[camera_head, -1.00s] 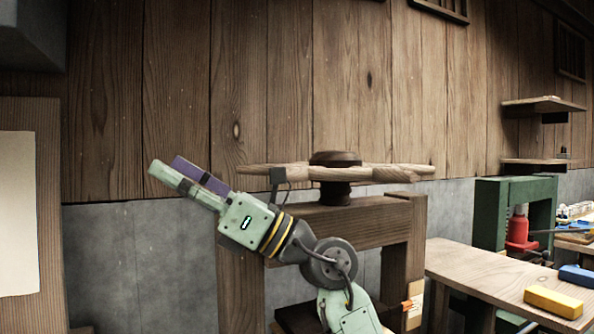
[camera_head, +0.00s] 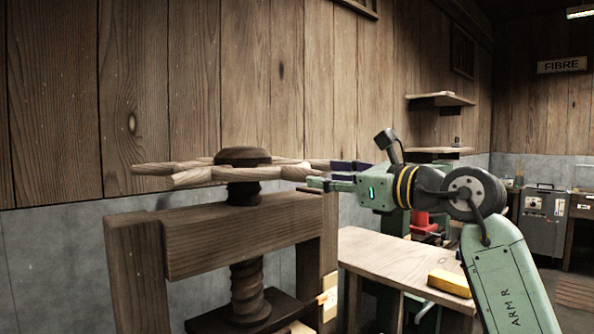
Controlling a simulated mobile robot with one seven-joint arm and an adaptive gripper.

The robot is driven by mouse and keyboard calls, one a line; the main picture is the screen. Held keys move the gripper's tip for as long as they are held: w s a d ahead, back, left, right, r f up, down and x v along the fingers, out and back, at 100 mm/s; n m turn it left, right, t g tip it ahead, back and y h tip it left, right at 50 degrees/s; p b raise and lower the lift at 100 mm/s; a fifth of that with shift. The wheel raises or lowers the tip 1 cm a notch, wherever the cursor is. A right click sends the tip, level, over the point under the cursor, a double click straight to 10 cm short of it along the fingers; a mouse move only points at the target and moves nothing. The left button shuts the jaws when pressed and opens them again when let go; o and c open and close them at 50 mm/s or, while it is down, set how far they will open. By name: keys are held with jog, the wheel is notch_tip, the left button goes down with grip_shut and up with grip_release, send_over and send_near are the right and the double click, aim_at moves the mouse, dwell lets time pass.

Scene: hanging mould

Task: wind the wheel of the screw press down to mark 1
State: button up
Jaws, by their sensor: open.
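The screw press stands at the left in the head view, with a heavy wooden frame (camera_head: 215,240) and a thick wooden screw (camera_head: 248,285). Its wooden spoked wheel (camera_head: 200,178) lies flat on top around a dark hub (camera_head: 243,157). An orange-and-pale tag (camera_head: 327,298) shows on the right post; I cannot read any mark on it. My gripper (camera_head: 318,174) is open, at the right end of the wheel, with its fingers pointing left. The fingertips are close to a spoke end (camera_head: 300,172); I cannot tell whether they touch it.
A workbench (camera_head: 385,262) with a yellow block (camera_head: 450,283) stands right of the press, below my arm. A red object (camera_head: 424,222) is partly hidden behind my arm. Wall shelves (camera_head: 440,101) are beyond. A grey cabinet (camera_head: 543,212) stands far right.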

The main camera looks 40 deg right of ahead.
aim_at(298, 175)
jog(key=w, duration=0.3)
jog(key=w+p, duration=0.1)
jog(key=w, duration=0.1)
jog(key=w+p, duration=0.1)
jog(key=w, duration=0.2)
jog(key=shift+w+a+f, duration=0.1)
jog(key=shift+w+a, duration=0.25)
jog(key=shift+a, duration=0.05)
jog(key=shift+c, duration=0.6)
grip_shut()
